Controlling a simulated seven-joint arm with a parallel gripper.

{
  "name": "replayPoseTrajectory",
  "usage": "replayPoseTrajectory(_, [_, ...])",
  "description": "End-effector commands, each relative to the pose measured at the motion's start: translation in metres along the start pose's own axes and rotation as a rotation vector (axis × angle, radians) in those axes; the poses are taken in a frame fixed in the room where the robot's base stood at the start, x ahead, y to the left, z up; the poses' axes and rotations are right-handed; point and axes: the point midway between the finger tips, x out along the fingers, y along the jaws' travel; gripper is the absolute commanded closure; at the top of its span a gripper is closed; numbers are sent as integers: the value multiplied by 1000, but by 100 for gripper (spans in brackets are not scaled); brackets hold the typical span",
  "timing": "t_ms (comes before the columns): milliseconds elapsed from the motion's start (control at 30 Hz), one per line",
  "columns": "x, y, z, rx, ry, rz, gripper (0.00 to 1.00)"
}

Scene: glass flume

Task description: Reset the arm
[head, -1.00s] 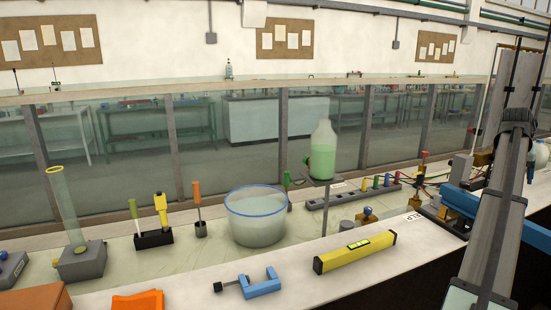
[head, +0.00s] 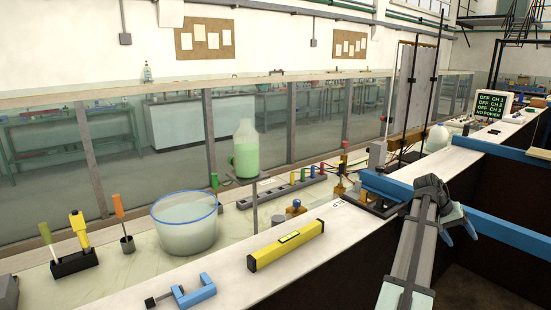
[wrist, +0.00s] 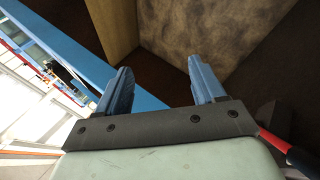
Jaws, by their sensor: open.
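My gripper (head: 468,230) is at the right in the head view, partly hidden behind my grey arm link, beside the long blue beam (head: 510,232) and over the dark space in front of the bench. In the wrist view my gripper (wrist: 160,82) shows two blue fingers spread apart with nothing between them. The blue beam (wrist: 62,45) runs past the left finger there. My arm stands clear of the items on the bench.
The bench holds a yellow level (head: 286,245), a blue clamp (head: 192,292), a blue-rimmed tub (head: 187,238) and a green-filled bottle (head: 245,152) on a stand. A display (head: 492,105) reads "NO POWER". Dark floor space lies at lower right.

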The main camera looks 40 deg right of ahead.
Motion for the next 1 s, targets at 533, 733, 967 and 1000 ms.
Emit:
replayPoseTrajectory(533, [129,-155,89,-483,-171,-42,31])
replayPoseTrajectory(733, [132,-268,137,-576,-104,-181,31])
replayPoseTrajectory(967, [128,-379,209,-656,-55,-341,31])
replayPoseTrajectory(1000, [126,-395,222,-667,-50,-367,31])
